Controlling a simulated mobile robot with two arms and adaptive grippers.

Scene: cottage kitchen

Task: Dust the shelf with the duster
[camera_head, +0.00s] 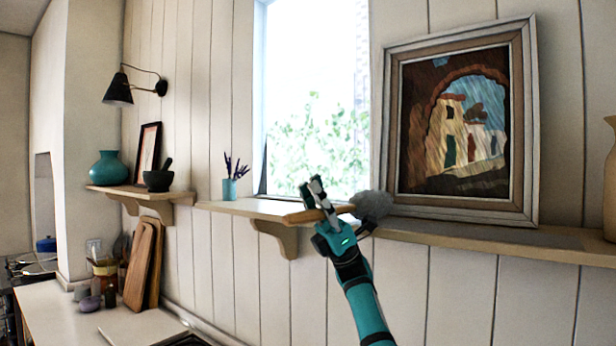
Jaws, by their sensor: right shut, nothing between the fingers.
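The duster has a fluffy grey head (373,205) and a wooden handle (304,216). It lies along the front of the wooden shelf (450,238) below the window, head to the right. My right gripper (312,187), on a teal arm, comes up from below in front of the shelf. Its fingers point up and are shut with nothing between them. They cross in front of the handle and hide part of it; I cannot tell whether they touch it. My left gripper is not in view.
A framed painting (455,120) stands on the shelf right of the duster, and a tan vase (610,190) at the far right. A smaller shelf (130,191) holds a teal vase and a mortar. Cutting boards (139,265) lean on the counter below.

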